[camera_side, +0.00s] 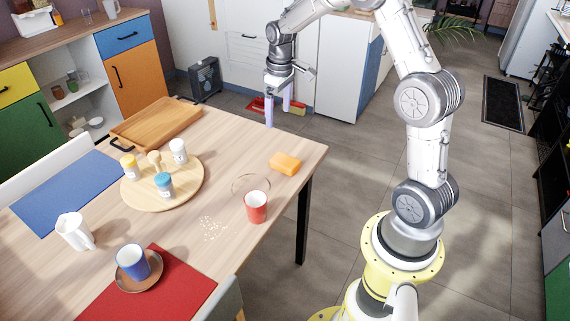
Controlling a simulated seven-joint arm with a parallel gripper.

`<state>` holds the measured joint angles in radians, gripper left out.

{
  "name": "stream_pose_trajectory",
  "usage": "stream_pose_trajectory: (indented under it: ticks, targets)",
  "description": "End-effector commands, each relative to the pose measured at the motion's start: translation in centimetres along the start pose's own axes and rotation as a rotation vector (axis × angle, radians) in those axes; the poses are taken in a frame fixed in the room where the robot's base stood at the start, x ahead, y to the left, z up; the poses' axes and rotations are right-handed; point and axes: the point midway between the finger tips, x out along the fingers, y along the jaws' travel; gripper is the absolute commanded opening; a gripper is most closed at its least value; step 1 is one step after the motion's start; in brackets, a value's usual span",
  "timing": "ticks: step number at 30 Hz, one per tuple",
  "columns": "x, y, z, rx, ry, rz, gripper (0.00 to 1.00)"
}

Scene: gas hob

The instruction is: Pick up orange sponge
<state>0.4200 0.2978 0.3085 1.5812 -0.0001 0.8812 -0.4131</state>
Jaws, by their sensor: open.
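The orange sponge (285,163) lies flat on the wooden table (225,155) near its right corner. My gripper (278,108) hangs above the far edge of the table, pointing down, up and behind the sponge in the picture. Its two pale purple fingers are apart with nothing between them. The gripper does not touch the sponge.
A red cup (256,207) stands in front of the sponge, beside a round clear dish (250,184) and scattered crumbs (212,229). A round board (197,195) with several shakers stands to the left. A wooden tray (155,124) lies at the far left.

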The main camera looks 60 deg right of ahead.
Motion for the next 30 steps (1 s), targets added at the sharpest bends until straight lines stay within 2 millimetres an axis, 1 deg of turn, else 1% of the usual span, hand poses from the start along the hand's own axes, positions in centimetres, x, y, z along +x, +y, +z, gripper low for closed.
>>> stream_pose_trajectory:
  ticks: [1,3,6,8,15,18,21,26,30]
  targets:
    - [1.5,0.7,0.4,0.018,-0.028,-0.011,1.00]
    - [2.8,1.2,1.1,0.035,-0.056,-0.023,1.00]
    - [3.9,1.7,1.6,0.051,-0.072,-0.030,1.00]
    - [4.4,1.8,1.8,0.053,-0.072,-0.030,1.00]
    - [8.8,1.5,2.1,0.052,-0.073,-0.030,1.00]
    - [10.3,1.4,2.1,0.052,-0.071,-0.029,1.00]
    - [11.4,1.4,2.2,0.052,-0.069,-0.028,1.00]
    - [12.2,1.3,2.2,0.051,-0.068,-0.028,1.00]
    - [14.0,1.0,2.4,0.051,-0.072,-0.029,1.00]
